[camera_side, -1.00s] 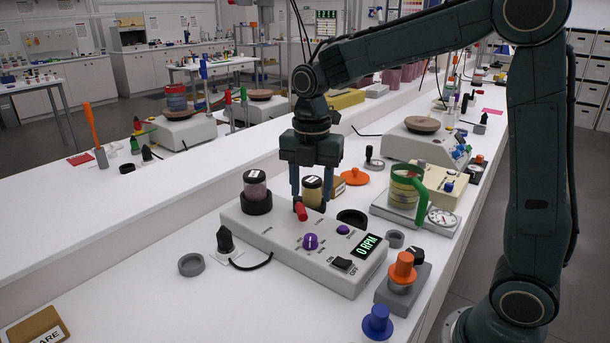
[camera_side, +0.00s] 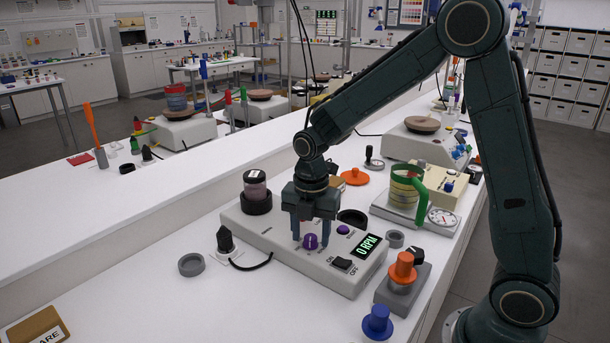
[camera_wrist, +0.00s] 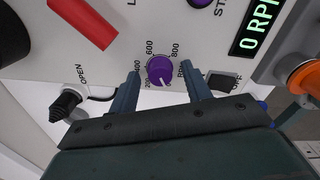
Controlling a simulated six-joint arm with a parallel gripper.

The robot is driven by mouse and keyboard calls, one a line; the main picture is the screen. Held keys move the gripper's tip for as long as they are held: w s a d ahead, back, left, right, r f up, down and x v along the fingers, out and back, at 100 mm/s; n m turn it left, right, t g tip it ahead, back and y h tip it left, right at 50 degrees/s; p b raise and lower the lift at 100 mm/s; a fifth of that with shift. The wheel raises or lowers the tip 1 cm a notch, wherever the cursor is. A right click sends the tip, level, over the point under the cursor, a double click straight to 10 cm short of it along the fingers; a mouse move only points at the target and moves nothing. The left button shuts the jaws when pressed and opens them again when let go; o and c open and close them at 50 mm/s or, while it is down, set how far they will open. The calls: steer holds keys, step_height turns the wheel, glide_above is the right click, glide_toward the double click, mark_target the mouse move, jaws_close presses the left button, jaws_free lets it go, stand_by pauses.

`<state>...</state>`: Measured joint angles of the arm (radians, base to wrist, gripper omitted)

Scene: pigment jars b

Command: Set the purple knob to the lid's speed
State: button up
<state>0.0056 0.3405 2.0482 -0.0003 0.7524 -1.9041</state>
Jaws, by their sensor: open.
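The purple knob (camera_side: 310,241) stands on top of the white mixer box (camera_side: 270,249). In the wrist view the knob (camera_wrist: 160,71) is ringed by printed numbers, with 200, 600 and 800 readable. A pale pointer line shows on it, toward the lower right. My gripper (camera_wrist: 160,75) is open, pointing down, one finger on each side of the knob, with gaps visible. The display (camera_side: 367,246) reads 0 RPM. A jar with purple contents and a dark lid (camera_side: 255,176) sits in a black holder. Its white lid label is too small to read. My gripper hides the second jar.
A smaller purple start button (camera_side: 343,229) and a black on/off switch (camera_side: 342,264) are on the box. A red lever (camera_wrist: 83,20) lies beside the knob in the wrist view. An orange-topped device (camera_side: 403,272) stands right of the box. The counter at front left is mostly clear.

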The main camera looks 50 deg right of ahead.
steer(key=c, duration=1)
